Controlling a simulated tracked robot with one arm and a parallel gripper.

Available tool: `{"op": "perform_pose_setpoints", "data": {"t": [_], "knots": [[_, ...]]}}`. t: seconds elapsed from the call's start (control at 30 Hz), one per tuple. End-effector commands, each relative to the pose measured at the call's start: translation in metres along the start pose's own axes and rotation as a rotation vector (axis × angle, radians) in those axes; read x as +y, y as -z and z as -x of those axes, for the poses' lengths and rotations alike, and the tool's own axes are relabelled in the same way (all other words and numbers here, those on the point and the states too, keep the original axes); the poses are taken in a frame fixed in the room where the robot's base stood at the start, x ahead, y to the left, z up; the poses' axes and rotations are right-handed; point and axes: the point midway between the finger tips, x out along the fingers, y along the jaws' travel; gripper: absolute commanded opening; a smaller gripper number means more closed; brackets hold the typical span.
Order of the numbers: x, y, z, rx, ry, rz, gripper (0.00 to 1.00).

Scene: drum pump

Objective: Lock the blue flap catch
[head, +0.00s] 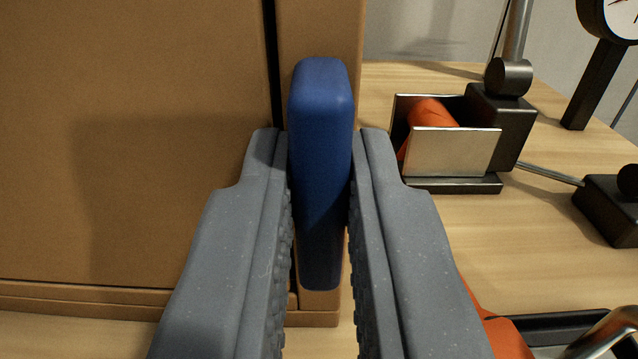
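The blue flap catch (322,150) is an upright, rounded bar in the middle of the head view. It stands in front of the right edge of a brown cabinet panel. My gripper (320,205) has one grey finger on each side of the catch, and I see little or no gap at the fingertips. The fingers look shut on it. The upper end of the catch shows above the fingertips and its lower end shows between the ribbed pads. The mounting of the catch is hidden behind it.
The brown cabinet (140,150) fills the left side, with a ledge along its bottom. A metal holder (455,155) with an orange part (432,114) stands on the wooden table (490,235) at right. A gauge (612,18) and black-and-orange hardware (505,338) are farther right.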

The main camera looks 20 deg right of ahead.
Motion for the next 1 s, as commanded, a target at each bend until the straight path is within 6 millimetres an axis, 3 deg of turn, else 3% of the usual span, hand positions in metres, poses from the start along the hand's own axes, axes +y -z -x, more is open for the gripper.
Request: {"op": "perform_pose_setpoints", "data": {"t": [0.37, 1.0], "knots": [[-0.0007, 0.0002, -0.0001, -0.001, 0.0, 0.099, 0.0], [-0.0055, -0.0016, -0.0001, -0.002, 0.003, 0.67, 0.0]]}}
